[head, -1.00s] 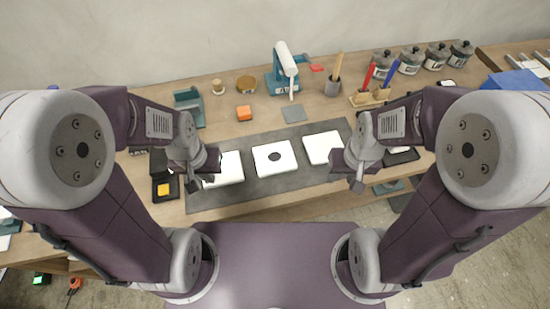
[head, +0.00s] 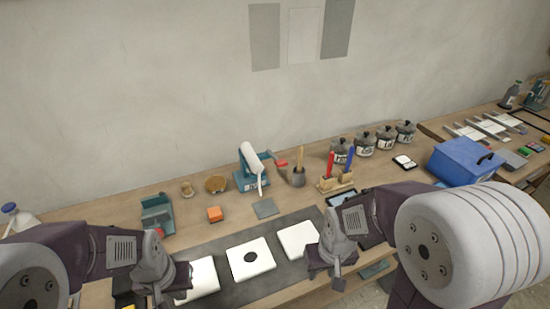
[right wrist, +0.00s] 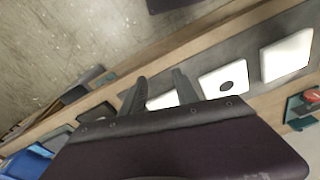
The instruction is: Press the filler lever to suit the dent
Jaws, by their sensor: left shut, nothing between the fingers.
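A teal filler dispenser (head: 247,181) with a white tube (head: 253,162) stands at the back of the bench in the head view. Its red lever (head: 281,163) sticks out on the right side. Three white tiles lie on a dark mat; the middle tile (head: 262,262) has a dark round dent (head: 250,257). It also shows in the right wrist view (right wrist: 212,84). My left gripper (head: 182,294) is shut and empty by the left tile (head: 203,277). My right gripper (head: 326,278) is open and empty by the right tile (head: 298,240); its fingers show in the right wrist view (right wrist: 160,75).
A cup with a stick (head: 298,179), red and blue tools in a wooden stand (head: 337,184), several lidded jars (head: 364,144) and a blue box (head: 463,161) stand rightward. Three panels (head: 305,36) hang on the wall.

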